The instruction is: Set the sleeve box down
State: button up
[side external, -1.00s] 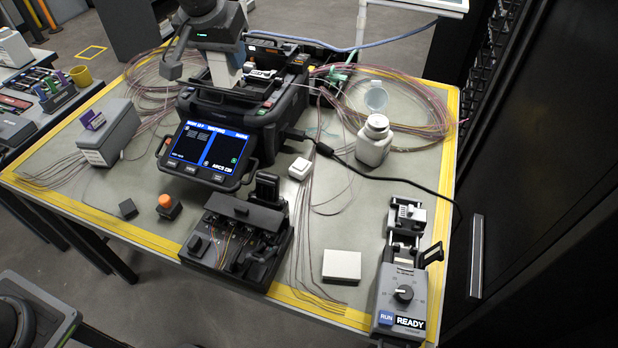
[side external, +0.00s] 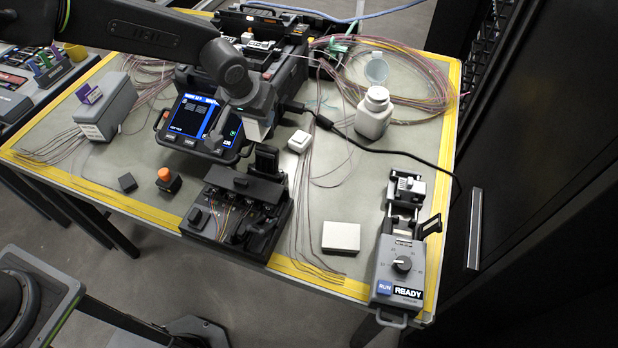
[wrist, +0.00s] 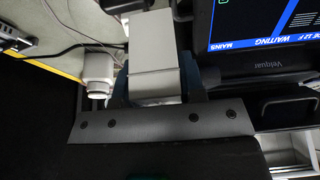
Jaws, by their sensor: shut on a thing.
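My gripper (side external: 258,118) hangs above the table in front of the splicer's screen, just behind the black fibre holder. It is shut on a pale grey-white box, which I take to be the sleeve box (side external: 255,130). The sleeve box (wrist: 153,65) fills the middle of the wrist view, with the gripper (wrist: 153,85) fingers along its two sides. The box is off the table. Its underside and its exact height are hidden.
The splicer (side external: 185,78) stands behind my gripper. The black fixture (side external: 238,210) is below it. A small white block (side external: 299,141), a flat white box (side external: 341,237), a bottle (side external: 374,112) and the READY unit (side external: 402,265) stand to the right. Loose fibres cross the table; bare tabletop lies between.

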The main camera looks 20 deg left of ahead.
jog(key=d+f, duration=0.2)
jog(key=d, duration=0.1)
jog(key=d+f, duration=0.2)
jog(key=d, duration=0.2)
jog(key=d+f, duration=0.3)
jog(key=d, duration=0.1)
jog(key=shift+s+d, duration=0.15)
jog(key=shift+s, duration=0.15)
jog(key=shift+d+f, duration=0.1)
jog(key=shift+f, duration=2)
jog(key=shift+f, duration=0.1)
jog(key=o, duration=0.9)
jog(key=shift+s+r, duration=0.1)
jog(key=shift+r, duration=0.3)
jog(key=v, duration=1.1)
jog(key=shift+s+r, duration=0.15)
jog(key=shift+r, duration=0.1)
